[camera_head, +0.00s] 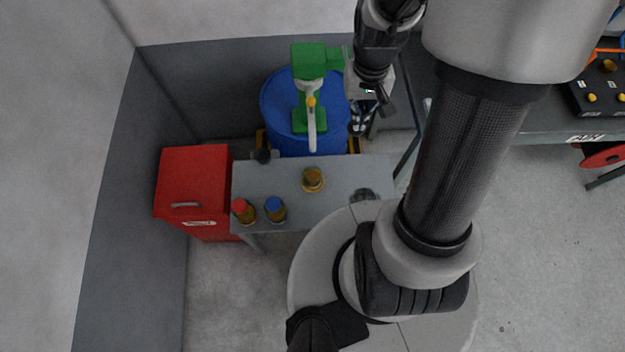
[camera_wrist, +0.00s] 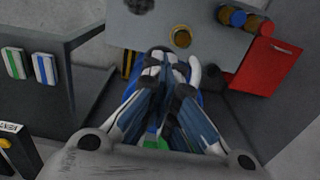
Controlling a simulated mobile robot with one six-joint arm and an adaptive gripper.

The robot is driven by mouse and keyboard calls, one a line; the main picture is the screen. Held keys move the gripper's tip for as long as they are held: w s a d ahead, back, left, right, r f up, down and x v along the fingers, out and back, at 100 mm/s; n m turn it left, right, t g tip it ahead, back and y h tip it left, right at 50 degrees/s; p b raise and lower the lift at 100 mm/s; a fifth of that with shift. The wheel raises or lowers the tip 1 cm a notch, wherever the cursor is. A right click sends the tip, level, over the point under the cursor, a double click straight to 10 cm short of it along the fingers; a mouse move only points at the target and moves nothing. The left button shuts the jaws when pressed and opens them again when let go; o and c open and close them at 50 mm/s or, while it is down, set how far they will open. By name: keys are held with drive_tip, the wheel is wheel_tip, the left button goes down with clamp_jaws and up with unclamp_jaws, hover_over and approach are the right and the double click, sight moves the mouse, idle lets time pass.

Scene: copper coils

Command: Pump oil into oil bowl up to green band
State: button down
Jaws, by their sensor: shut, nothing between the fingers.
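A green pump (camera_head: 309,62) stands on top of a blue drum (camera_head: 275,104) by the back wall. Its pale spout (camera_head: 312,130) points down and towards the small table; it also shows in the wrist view (camera_wrist: 195,72). The brass-coloured oil bowl (camera_head: 313,181) sits on the table in front of the spout; it also shows in the wrist view (camera_wrist: 182,38). Its oil level and green band cannot be made out. My gripper (camera_head: 360,128) is shut and empty, beside the pump on its right. In the wrist view my fingers (camera_wrist: 167,60) cover much of the drum and pump.
The grey table (camera_head: 340,205) also holds a red-capped bottle (camera_head: 243,211) and a blue-capped bottle (camera_head: 274,210). A red cabinet (camera_head: 193,185) stands at its left. A workbench with a dark control box (camera_head: 600,92) is at the right. Walls close off the left and back.

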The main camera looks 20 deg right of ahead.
drive_tip(key=shift+w+f+b, duration=0.15)
drive_tip(key=shift+f+b, duration=1.85)
drive_tip(key=shift+f, duration=0.7)
wheel_tip(320, 180, up, 19)
drive_tip(key=w+p, duration=0.1)
drive_tip(key=p, duration=1.4)
drive_tip(key=shift+w+d+r+p, duration=0.2)
drive_tip(key=shift+w+d+p, duration=0.05)
drive_tip(key=shift+w+p, duration=0.1)
drive_tip(key=s+a+f+n+t+b, duration=0.1)
drive_tip(key=s+a+b, duration=0.4)
drive_tip(key=b, duration=0.5)
drive_tip(key=s+a+f+n+t+b, duration=0.2)
drive_tip(key=s+a+b, duration=0.3)
drive_tip(key=s+b, duration=0.3)
drive_tip(key=shift+s+a+f+t+b, duration=0.3)
drive_tip(key=shift+t+b, duration=0.5)
drive_tip(key=shift+b, duration=0.4)
